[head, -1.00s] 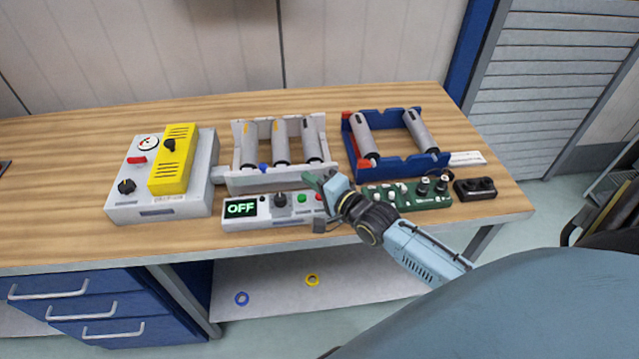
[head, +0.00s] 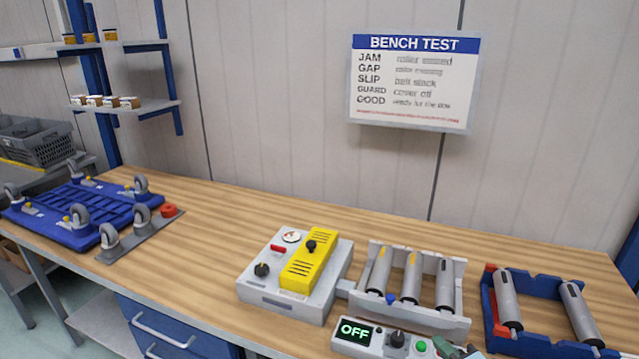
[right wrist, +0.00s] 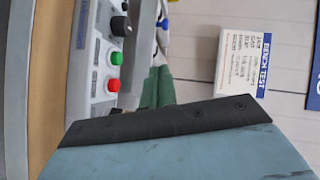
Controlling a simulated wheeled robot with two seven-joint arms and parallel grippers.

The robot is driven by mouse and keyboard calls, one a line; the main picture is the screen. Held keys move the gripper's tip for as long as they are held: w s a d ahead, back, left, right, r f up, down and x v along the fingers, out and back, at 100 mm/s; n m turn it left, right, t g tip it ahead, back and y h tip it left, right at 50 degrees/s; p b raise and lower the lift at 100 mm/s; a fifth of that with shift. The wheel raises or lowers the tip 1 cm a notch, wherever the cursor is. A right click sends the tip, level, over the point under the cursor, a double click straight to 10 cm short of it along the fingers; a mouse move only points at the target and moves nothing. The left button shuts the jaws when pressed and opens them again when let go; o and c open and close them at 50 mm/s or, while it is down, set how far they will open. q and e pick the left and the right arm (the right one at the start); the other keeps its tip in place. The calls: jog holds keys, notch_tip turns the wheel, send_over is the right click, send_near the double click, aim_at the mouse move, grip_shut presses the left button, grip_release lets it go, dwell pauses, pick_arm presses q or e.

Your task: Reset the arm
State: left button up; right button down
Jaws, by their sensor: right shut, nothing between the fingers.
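My right gripper (head: 452,347) shows only in part at the bottom edge of the head view, beside the control box (head: 362,338) whose display reads OFF. In the right wrist view its green fingers (right wrist: 158,88) are together with nothing between them, next to the green and red buttons of the same control box (right wrist: 101,100). I cannot tell whether the fingers touch the box. Most of my right arm is out of the head view. My left gripper is not in view.
Behind the control box stand a grey roller frame (head: 458,300), a blue roller frame (head: 487,315) and a grey unit with a yellow cover (head: 307,262). A blue wheeled platform (head: 75,207) lies at the left. A BENCH TEST sign (head: 412,82) hangs on the wall. The bench middle is clear.

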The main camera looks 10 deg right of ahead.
jog(key=s+a+f+n+g+h, duration=0.1)
jog(key=s+a+n+g, duration=0.3)
jog(key=s+n+g, duration=0.55)
jog(key=s+a+f+n+g+h, duration=0.1)
jog(key=s+a+n+g, duration=0.15)
jog(key=s+n, duration=0.75)
jog(key=s+f+m+g+b, duration=0.1)
jog(key=s+f+m+b, duration=0.15)
jog(key=f, duration=1.25)
jog(key=s+f+m+b, duration=0.15)
jog(key=s+f, duration=0.25)
jog(key=f, duration=1.1)
jog(key=s+d+f+g+b, duration=0.1)
jog(key=s+f+b, duration=0.3)
jog(key=s+f, duration=1.2)
notch_tip(320, 180, down, 2)
jog(key=shift+d+f, duration=0.25)
jog(key=shift+d, duration=0.45)
jog(key=shift+n, duration=0.25)
